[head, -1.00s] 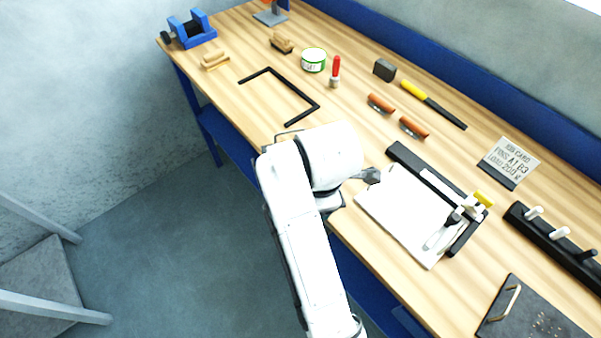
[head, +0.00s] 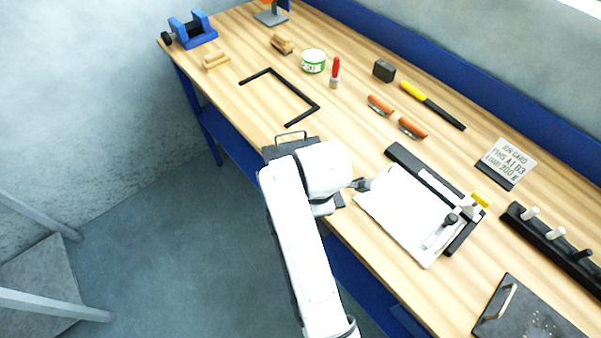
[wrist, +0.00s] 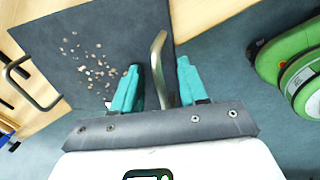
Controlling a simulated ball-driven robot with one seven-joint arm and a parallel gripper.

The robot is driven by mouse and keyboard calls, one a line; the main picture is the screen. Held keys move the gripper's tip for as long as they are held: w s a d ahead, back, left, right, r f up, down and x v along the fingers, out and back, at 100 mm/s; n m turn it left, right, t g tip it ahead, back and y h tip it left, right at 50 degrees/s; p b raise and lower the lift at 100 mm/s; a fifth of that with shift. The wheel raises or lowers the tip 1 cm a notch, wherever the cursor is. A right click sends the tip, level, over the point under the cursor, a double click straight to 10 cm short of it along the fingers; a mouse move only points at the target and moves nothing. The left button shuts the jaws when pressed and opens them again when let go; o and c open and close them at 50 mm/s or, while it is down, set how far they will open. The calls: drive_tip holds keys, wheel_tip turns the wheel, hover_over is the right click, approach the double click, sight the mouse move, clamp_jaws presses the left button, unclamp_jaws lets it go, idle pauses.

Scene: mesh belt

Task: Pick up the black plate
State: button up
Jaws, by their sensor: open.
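The black plate (head: 284,151) lies at the front edge of the bench, mostly hidden under my arm in the head view. A gap shows beside the handle. The fingers are hidden in the head view.
A white board with a black clamp bar (head: 400,210) lies right of my arm. A black angular frame (head: 300,98) lies beyond the plate. A second dark plate with a handle (head: 540,318) is at the lower right. A pegged black rail (head: 553,240) is near it.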

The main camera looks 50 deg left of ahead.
drive_tip(key=shift+d+f, duration=0.1)
clamp_jaws()
drive_tip(key=shift+s, duration=0.1)
drive_tip(key=shift+f, duration=0.1)
idle(0.6)
